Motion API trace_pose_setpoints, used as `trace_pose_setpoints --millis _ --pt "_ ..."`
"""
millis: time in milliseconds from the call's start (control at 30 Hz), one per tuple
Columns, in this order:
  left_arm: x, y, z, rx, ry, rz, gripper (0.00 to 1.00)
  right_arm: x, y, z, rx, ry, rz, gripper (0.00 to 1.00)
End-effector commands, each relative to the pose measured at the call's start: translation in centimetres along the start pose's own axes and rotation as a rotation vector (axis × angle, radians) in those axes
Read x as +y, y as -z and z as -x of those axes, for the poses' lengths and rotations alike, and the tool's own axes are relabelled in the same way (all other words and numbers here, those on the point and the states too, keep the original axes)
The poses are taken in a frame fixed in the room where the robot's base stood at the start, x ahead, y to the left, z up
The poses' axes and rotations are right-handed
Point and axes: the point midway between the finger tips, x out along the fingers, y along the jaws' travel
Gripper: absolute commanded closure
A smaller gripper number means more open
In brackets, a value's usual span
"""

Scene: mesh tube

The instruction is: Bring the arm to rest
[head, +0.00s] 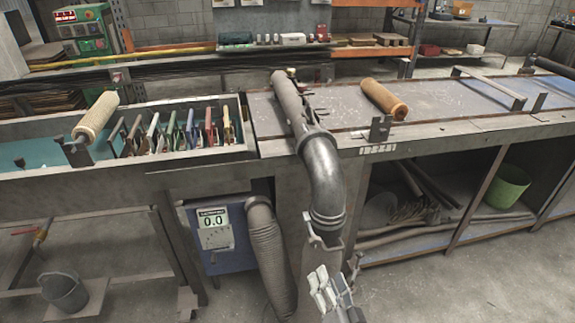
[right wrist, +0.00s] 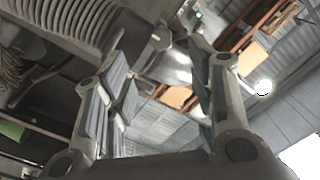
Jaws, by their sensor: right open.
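My right gripper (head: 322,285) is low in the middle of the head view, in front of the bench and below its top. In the right wrist view its two fingers (right wrist: 160,75) stand wide apart with nothing between them. An orange-brown mesh tube (head: 384,100) lies on the bench top to the right of the grey pipe. A paler mesh tube (head: 97,115) lies tilted at the left tank, by a metal bracket. My gripper is apart from both tubes. My left gripper is not in view.
A grey elbow pipe (head: 322,170) comes down just above and behind my right gripper. A corrugated hose (head: 267,255) hangs to its left, beside a blue box (head: 218,240) reading 0.0. A green bin (head: 508,186) sits under the bench. The floor at lower right is clear.

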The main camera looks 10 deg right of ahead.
Motion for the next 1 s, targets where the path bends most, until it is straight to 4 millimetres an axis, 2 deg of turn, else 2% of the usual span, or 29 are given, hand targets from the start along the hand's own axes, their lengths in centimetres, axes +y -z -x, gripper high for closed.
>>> trace_pose_setpoints --millis 67,167,267,400,467,600,667,700,800,900,1000 --pt "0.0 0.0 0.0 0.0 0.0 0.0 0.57 0.3 -0.4 0.0 -0.01 -0.005 0.006 0.49" --pt "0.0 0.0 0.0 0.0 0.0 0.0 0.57 1.9 -2.6 0.4 -0.066 -0.034 0.039 0.49" --pt "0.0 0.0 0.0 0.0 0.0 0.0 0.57 5.2 -7.0 1.6 -0.181 -0.089 0.111 0.49" --pt "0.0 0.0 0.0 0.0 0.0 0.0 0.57 11.5 -14.7 5.3 -0.407 -0.182 0.249 0.49" --pt "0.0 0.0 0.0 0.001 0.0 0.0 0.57 14.3 -17.5 7.5 -0.507 -0.219 0.309 0.49" --pt "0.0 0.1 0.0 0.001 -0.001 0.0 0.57 20.7 -23.3 14.2 -0.751 -0.297 0.444 0.49" --pt "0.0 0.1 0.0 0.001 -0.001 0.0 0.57 23.2 -25.2 17.5 -0.858 -0.326 0.499 0.49" --pt "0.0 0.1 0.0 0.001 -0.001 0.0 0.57 24.9 -26.2 19.9 -0.93 -0.344 0.535 0.49" --pt "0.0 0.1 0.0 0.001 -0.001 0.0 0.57 28.6 -28.1 26.0 -1.105 -0.383 0.619 0.49" --pt "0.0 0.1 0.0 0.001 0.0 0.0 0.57 31.4 -28.9 31.4 -1.256 -0.411 0.684 0.49" --pt "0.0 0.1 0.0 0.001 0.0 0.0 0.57 33.2 -29.0 35.4 -1.367 -0.428 0.729 0.49"
